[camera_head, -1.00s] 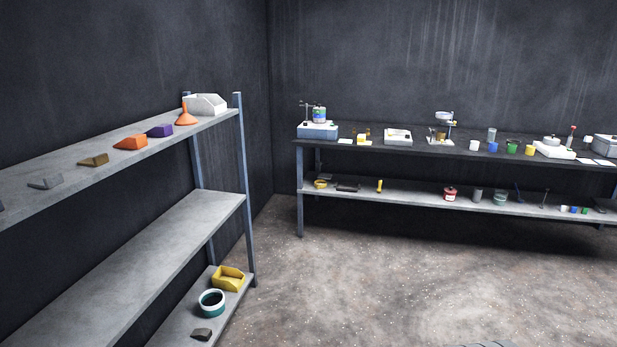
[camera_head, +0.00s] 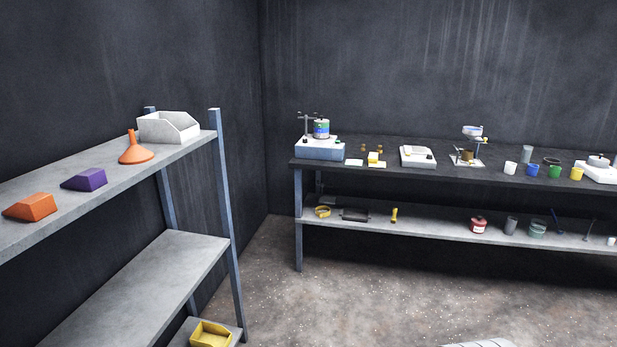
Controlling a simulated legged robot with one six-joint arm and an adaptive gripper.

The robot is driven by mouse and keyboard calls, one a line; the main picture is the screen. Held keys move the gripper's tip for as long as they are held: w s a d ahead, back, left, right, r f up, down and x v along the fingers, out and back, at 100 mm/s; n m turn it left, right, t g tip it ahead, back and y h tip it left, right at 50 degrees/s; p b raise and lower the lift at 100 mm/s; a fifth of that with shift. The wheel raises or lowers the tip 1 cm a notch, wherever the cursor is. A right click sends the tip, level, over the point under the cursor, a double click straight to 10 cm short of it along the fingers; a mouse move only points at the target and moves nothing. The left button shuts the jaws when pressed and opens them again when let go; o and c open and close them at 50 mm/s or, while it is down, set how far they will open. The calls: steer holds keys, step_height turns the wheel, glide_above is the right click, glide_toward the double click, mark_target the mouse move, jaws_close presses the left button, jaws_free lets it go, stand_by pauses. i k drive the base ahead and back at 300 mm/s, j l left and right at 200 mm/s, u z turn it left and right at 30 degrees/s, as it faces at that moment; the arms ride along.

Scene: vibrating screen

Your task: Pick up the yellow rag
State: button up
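No thing in view is clearly a yellow rag. A small yellow item (camera_head: 374,158) lies on a white sheet on the far bench's top, too small to identify. Other yellow things are a ring-like item (camera_head: 322,212) and a short upright item (camera_head: 394,215) on the bench's lower shelf, a yellow cup (camera_head: 577,173) on the top at right, and a yellow open bin (camera_head: 210,335) low on the left rack. My gripper is not in view.
The far bench (camera_head: 430,148) holds a sieve machine (camera_head: 320,148), a white device (camera_head: 417,157) and several cups. The floor (camera_head: 370,290) between is open.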

mark_target(373, 157)
steer(key=i+z, duration=0.15)
steer(key=i, duration=0.3)
steer(key=i+j+z, duration=0.15)
steer(key=i, duration=0.25)
steer(key=i+j+z, duration=0.1)
steer(key=i, duration=0.35)
steer(key=i+j+z, duration=0.15)
steer(key=i, duration=3.3)
